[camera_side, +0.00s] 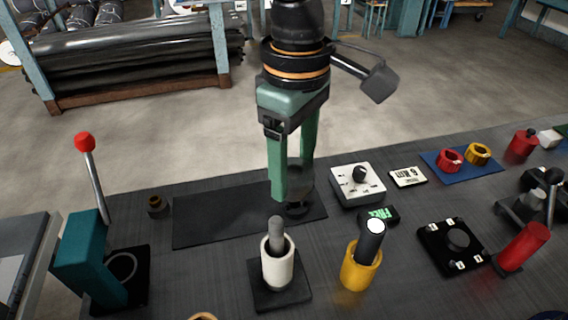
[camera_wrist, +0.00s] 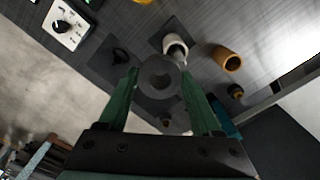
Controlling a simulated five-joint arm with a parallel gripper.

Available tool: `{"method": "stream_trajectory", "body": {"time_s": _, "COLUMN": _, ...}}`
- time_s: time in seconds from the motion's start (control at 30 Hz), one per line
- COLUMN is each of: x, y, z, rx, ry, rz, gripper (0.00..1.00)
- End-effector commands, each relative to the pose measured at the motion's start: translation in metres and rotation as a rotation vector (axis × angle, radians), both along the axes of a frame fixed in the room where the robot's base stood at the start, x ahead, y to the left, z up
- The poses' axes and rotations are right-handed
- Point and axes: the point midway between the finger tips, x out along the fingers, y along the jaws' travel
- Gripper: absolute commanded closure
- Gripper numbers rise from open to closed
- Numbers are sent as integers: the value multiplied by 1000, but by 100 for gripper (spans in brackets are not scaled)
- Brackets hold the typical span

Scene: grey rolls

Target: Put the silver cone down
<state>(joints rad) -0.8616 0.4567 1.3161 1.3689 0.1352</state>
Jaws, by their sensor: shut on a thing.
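My gripper (camera_side: 293,182) points down over the dark mat (camera_side: 210,215), its green fingers closed on a grey round piece. This piece, which I take as the silver cone (camera_side: 299,184), looks dark grey here and is partly hidden by the near finger. In the wrist view the cone (camera_wrist: 160,77) shows as a grey disc with a darker round centre between the fingertips. A dark patch (camera_side: 296,210) lies on the mat just below it; I cannot tell whether it is a shadow, nor whether the cone touches the mat.
A white cup (camera_side: 268,271) with a grey rod stands in front of the mat. A yellow holder (camera_side: 361,268) is to its right. A white knob box (camera_side: 357,184) is close right of the gripper. A teal lever unit (camera_side: 84,262) stands left. The mat's left part is clear.

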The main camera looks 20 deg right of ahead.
Motion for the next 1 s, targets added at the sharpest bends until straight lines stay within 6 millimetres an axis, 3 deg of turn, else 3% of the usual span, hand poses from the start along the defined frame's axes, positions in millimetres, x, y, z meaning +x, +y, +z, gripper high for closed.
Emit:
{"method": "stream_trajectory", "body": {"time_s": 0.1, "x": 28, "y": -49, "z": -2, "rx": 1, "ry": -1, "rz": -99, "gripper": 100}}
{"method": "stream_trajectory", "body": {"time_s": 0.3, "x": 59, "y": -152, "z": -12, "rx": 0, "ry": 0, "rz": -294, "gripper": 100}}
{"method": "stream_trajectory", "body": {"time_s": 0.47, "x": 62, "y": -234, "z": -23, "rx": 1, "ry": -2, "rz": -450, "gripper": 100}}
{"method": "stream_trajectory", "body": {"time_s": 0.6, "x": 51, "y": -294, "z": -34, "rx": 1, "ry": -1, "rz": -574, "gripper": 100}}
{"method": "stream_trajectory", "body": {"time_s": 0.8, "x": 31, "y": -346, "z": -46, "rx": 1, "ry": -1, "rz": -690, "gripper": 100}}
{"method": "stream_trajectory", "body": {"time_s": 1.0, "x": 26, "y": -369, "z": -48, "rx": 1, "ry": -1, "rz": -759, "gripper": 100}}
